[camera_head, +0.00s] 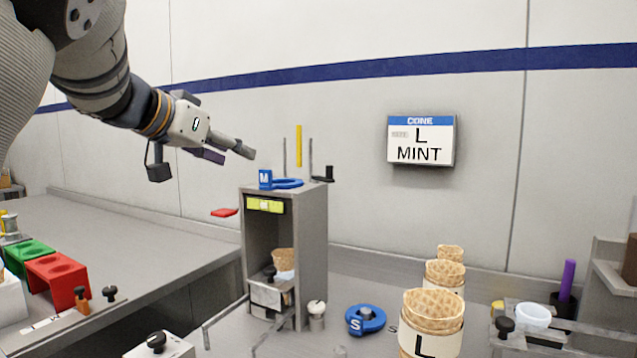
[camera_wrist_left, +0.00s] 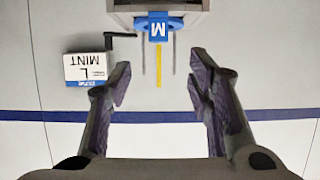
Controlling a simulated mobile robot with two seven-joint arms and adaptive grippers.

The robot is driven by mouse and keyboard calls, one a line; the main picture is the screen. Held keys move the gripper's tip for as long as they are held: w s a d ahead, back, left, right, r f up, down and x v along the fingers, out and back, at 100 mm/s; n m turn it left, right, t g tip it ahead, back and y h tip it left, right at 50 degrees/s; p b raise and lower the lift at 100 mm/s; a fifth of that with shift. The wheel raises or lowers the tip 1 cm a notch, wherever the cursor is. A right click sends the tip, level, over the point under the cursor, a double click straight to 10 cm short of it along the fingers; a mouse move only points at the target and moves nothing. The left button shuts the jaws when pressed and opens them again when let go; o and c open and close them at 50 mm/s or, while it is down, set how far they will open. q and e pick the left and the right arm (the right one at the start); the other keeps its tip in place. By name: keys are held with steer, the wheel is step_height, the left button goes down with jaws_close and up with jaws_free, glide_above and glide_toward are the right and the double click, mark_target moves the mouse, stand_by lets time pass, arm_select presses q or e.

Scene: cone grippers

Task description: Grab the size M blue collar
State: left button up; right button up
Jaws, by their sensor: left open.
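The size M blue collar (camera_head: 288,184) lies on top of a grey cabinet, its blue M tag (camera_head: 265,179) facing out to the left. In the left wrist view the M tag (camera_wrist_left: 158,28) shows upside down at the top centre, with the collar's ring largely hidden. My left gripper (camera_head: 240,150) is open and empty, above and to the left of the collar and apart from it. In the left wrist view its two fingers (camera_wrist_left: 162,75) are spread wide, with the collar beyond the gap between them. My right gripper is not in view.
Thin grey posts, a yellow strip (camera_head: 298,146) and a black crank (camera_head: 323,175) stand by the collar on the cabinet (camera_head: 313,235). A blue S collar (camera_head: 366,319) lies on the counter near waffle cones (camera_head: 432,312). A wall sign (camera_head: 420,141) reads L MINT.

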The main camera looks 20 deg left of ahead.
mark_target(264, 170)
arm_select(q)
steer(key=x, duration=1)
steer(key=shift+w+d+f, duration=0.1)
steer(key=shift+w+f, duration=0.1)
steer(key=shift+f, duration=0.2)
steer(key=shift+s, duration=0.15)
steer(key=shift+c, duration=1)
jaws_close()
